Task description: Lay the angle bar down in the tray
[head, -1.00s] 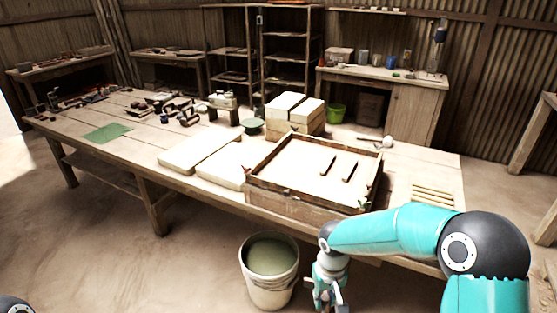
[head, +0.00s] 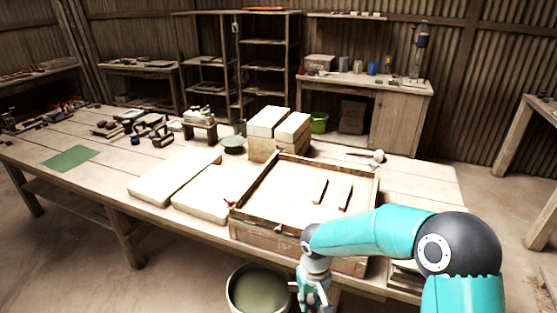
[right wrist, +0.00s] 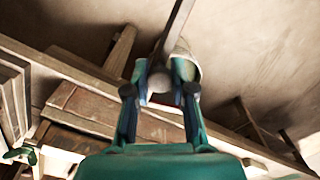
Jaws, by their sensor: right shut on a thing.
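My right gripper (head: 314,300) is low in front of the table's near edge, beside the bucket. In the right wrist view its fingers (right wrist: 160,90) are closed on a thin dark bar (right wrist: 176,28), which looks like the angle bar. The bar sticks out beyond the fingertips; its other end is hidden. In the head view the bar cannot be made out. The wooden tray (head: 240,212), a shallow rimmed box with a pale floor, stands on the table above and behind the gripper. Two short bars (head: 320,190) lie in it, apart. My left gripper is out of view.
A bucket (head: 231,290) of greenish liquid stands on the floor left of my right gripper. Pale slabs (head: 175,176) lie left of the tray, and stacked pale blocks (head: 268,121) stand behind it. My right arm covers the tray's near right corner.

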